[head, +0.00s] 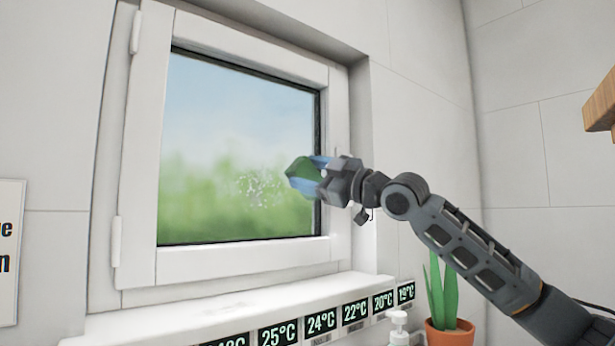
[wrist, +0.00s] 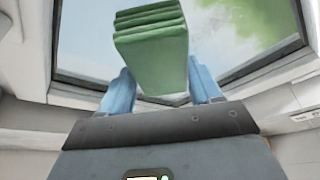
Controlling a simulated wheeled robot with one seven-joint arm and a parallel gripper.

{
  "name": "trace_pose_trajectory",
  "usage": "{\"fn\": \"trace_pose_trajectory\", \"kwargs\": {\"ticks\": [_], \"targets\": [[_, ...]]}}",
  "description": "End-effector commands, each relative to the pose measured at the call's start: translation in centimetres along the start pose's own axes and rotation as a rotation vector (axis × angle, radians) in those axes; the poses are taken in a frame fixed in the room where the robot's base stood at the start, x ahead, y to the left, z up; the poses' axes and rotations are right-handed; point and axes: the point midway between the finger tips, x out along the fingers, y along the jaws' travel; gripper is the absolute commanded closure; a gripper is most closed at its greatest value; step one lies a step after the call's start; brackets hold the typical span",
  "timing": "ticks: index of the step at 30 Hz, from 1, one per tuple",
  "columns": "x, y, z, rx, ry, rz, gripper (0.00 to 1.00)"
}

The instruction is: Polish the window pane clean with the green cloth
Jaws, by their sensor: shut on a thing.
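The window pane (head: 225,135) sits in a white frame and shows blurred sky and greenery. A patch of whitish specks (head: 262,188) is on its lower right part. My gripper (head: 308,172) is at the right side of the pane, just right of the specks. It is shut on the folded green cloth (head: 302,171). In the wrist view the cloth (wrist: 152,45) stands out between the blue fingers, with the pane (wrist: 225,30) beyond it. I cannot tell whether the cloth touches the glass.
A white sill (head: 240,300) runs below the window, with a strip of temperature labels (head: 322,322) along its front. A white pump bottle (head: 398,328) and a potted plant (head: 447,310) stand at the lower right. A wooden edge (head: 602,103) juts in at the right.

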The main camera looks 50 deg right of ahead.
Motion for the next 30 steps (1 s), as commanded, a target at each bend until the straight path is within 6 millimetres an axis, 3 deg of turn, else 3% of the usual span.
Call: {"fn": "trace_pose_trajectory", "kwargs": {"ticks": [8,18,30], "targets": [[-0.4,0.0,-0.1,0.000,0.000,0.001,0.61],[-2.7,0.0,-1.0,-0.001,-0.001,0.001,0.61],[-2.8,0.0,-1.1,0.000,-0.001,0.000,0.61]]}}
